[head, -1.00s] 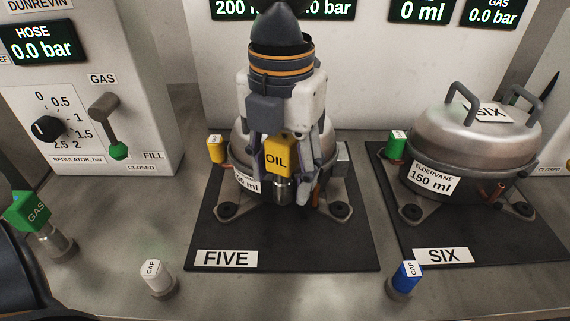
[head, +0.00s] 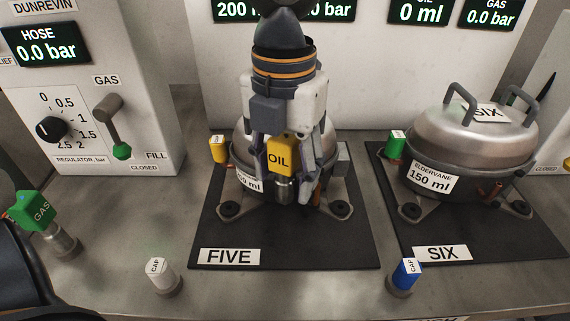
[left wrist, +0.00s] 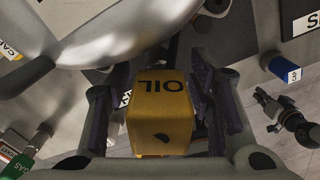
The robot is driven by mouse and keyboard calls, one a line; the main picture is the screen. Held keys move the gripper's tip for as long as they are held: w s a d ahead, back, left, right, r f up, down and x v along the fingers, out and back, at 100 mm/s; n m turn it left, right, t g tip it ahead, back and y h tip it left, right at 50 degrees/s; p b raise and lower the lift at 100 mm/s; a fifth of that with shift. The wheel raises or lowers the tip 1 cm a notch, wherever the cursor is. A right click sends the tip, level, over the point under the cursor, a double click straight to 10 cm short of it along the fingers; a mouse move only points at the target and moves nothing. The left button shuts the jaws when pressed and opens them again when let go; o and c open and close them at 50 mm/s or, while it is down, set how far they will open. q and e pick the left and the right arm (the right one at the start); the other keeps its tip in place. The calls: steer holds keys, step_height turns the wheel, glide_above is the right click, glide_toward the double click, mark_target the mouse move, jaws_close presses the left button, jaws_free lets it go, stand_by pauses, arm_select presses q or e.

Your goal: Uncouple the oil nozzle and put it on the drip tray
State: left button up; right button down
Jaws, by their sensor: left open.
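The yellow oil nozzle (head: 282,154), marked OIL, is at the front of compressor FIVE (head: 242,183), with its metal end low at the compressor's front. My left gripper (head: 290,190) is around the nozzle, one finger on each side. In the left wrist view the yellow nozzle block (left wrist: 160,115) lies between the two dark finger pads, with a gap visible on its right side. The gripper is open. The nozzle's joint with the compressor is mostly hidden by the gripper. I cannot make out the drip tray.
Compressor SIX (head: 470,150) stands on its dark pallet at the right. A white cap (head: 158,273) and a blue cap (head: 406,275) stand at the front. The green gas nozzle (head: 38,210) is at the left, below the regulator panel (head: 85,110). Bench between the two caps is clear.

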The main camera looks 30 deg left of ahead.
mark_target(284, 136)
arm_select(q)
steer(key=shift+c, duration=0.5)
steer(key=shift+f, duration=0.1)
jaws_close()
steer(key=shift+r, duration=3.05)
